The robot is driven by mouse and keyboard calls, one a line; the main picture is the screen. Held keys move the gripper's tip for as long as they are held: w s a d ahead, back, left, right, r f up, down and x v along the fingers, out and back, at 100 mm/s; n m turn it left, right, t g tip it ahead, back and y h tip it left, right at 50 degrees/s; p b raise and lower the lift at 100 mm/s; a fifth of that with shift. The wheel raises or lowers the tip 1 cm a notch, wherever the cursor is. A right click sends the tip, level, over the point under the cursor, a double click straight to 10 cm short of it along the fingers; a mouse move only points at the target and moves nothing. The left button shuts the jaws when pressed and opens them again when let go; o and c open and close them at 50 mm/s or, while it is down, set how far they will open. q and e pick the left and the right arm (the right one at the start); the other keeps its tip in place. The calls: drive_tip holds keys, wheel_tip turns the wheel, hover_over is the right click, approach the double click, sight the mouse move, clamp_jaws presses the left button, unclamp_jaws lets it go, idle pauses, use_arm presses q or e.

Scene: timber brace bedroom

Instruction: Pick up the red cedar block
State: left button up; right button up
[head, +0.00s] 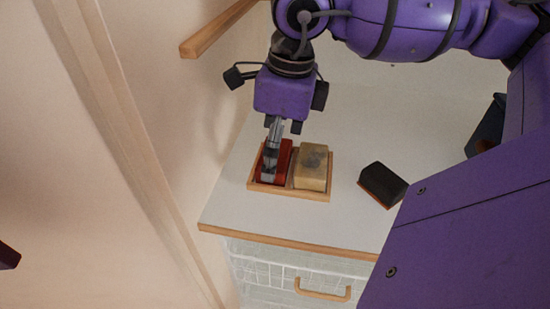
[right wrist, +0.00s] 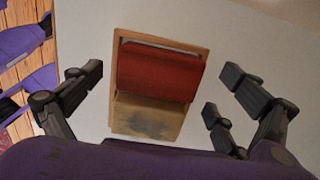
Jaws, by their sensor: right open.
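The red cedar block (head: 284,162) lies in the left half of a shallow wooden tray (head: 310,195) on a white-topped cabinet. In the right wrist view the red block (right wrist: 160,72) sits at the upper part of the tray (right wrist: 160,40), between my fingers in the picture. My right gripper (head: 270,160) points down over the red block and hides part of it. Its fingers are spread wide and empty in the right wrist view (right wrist: 160,82). I cannot tell the exact height of the fingertips above the block. My left gripper is not in view.
A pale yellow block (head: 311,166) with a dark smudge fills the tray's right half. A dark block (head: 383,184) lies on the white top to the right. A wooden bar (head: 215,30) sticks out behind. The cabinet's front edge (head: 290,246) is near.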

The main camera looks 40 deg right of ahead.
drive_tip(key=shift+f, duration=0.35)
drive_tip(key=shift+c, duration=0.4)
drive_tip(key=c, duration=1.2)
drive_tip(key=shift+r, duration=0.1)
